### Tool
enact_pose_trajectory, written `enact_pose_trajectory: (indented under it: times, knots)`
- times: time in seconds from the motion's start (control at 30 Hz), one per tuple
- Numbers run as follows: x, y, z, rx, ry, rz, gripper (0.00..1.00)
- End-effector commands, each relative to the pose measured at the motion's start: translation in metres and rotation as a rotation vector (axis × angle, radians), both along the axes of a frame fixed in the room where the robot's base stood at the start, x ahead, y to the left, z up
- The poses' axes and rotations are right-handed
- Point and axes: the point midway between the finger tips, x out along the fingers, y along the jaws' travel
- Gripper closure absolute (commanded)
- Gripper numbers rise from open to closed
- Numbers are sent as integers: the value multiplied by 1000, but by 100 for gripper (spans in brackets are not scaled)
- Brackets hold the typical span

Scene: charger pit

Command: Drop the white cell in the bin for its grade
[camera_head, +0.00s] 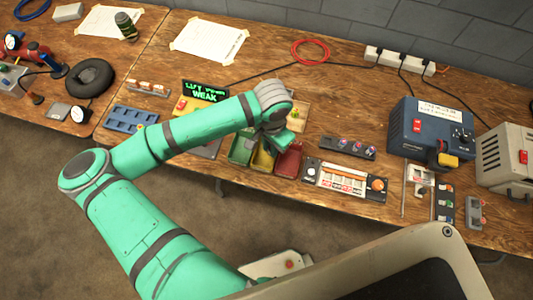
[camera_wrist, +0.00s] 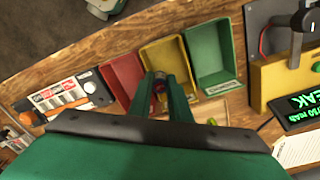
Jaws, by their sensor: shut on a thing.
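My gripper (camera_wrist: 160,80) is shut on a small cell (camera_wrist: 159,87), of which only a dark reddish end shows between the fingers. Its white side cannot be made out. In the wrist view the fingers point over the yellow bin (camera_wrist: 150,53). The red bin (camera_wrist: 118,75) is on its left and the green bin (camera_wrist: 222,83) on its right. In the head view my gripper (camera_head: 273,131) hangs above the bins, partly hiding them: green (camera_head: 238,152), yellow (camera_head: 262,160), red (camera_head: 289,160). A display (camera_head: 205,92) reads "WEAK" in green; it also shows in the wrist view (camera_wrist: 298,103).
A rack with an orange knob (camera_head: 345,180) stands right of the bins. A blue box with a dial (camera_head: 430,125) and a beige unit (camera_head: 507,155) are farther right. A blue tray (camera_head: 130,119) lies to the left. The bench's front edge runs just before the bins.

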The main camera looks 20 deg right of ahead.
Motion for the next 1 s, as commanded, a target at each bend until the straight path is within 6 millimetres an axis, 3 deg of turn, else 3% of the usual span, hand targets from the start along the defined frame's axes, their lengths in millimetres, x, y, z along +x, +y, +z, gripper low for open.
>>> enact_pose_trajectory:
  times: [0.2, 0.5, 0.53, 0.6, 0.63, 1.0]
  knots:
    - [-1, -3, -13, 0, 0, -7, 100]
    - [-1, -3, -15, -1, 0, -7, 100]
    - [-1, -3, -15, 0, 0, -7, 81]
    - [-1, -3, -15, 0, 0, -7, 64]
    - [-1, -3, -15, 0, 0, -7, 61]
    - [-1, -3, -10, 0, 0, -7, 61]
